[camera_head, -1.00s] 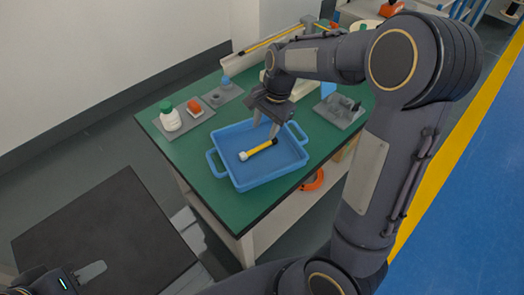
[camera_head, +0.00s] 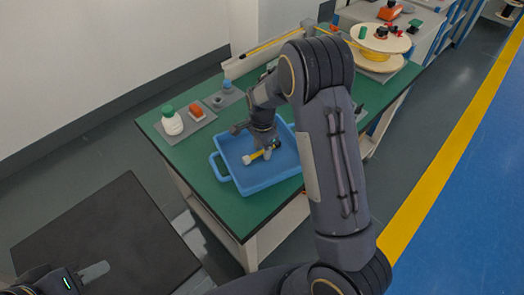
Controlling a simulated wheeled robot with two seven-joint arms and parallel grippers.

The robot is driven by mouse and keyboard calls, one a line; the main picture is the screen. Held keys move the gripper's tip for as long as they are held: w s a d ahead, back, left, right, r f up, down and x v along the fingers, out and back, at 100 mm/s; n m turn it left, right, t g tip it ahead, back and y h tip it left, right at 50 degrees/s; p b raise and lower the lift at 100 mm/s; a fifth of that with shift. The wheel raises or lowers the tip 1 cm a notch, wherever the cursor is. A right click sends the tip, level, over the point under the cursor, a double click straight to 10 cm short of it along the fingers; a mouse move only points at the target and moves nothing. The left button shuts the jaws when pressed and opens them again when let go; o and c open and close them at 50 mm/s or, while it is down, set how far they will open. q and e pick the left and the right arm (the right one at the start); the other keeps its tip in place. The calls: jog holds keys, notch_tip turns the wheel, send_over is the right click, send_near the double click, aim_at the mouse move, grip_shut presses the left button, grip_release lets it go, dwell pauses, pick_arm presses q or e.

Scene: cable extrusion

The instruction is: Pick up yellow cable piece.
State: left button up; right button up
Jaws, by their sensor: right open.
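The yellow cable piece (camera_head: 255,156) lies in the blue tray (camera_head: 222,162) on the green table. It has a white end at its left and a dark end at its right. My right gripper (camera_head: 266,149) points down into the tray, over the cable piece, and partly hides it. Its jaws are open, and I cannot tell whether the fingers touch the piece. My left gripper (camera_head: 92,272) is at the lower left, over the dark table, away from the tray. One light finger shows, and I cannot tell how its jaws stand.
A spool of yellow cable (camera_head: 380,40) is at the back right. A dark table (camera_head: 110,235) is at the lower left.

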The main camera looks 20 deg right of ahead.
jog(key=shift+c, duration=0.4)
grip_shut()
jog(key=shift+r, duration=0.1)
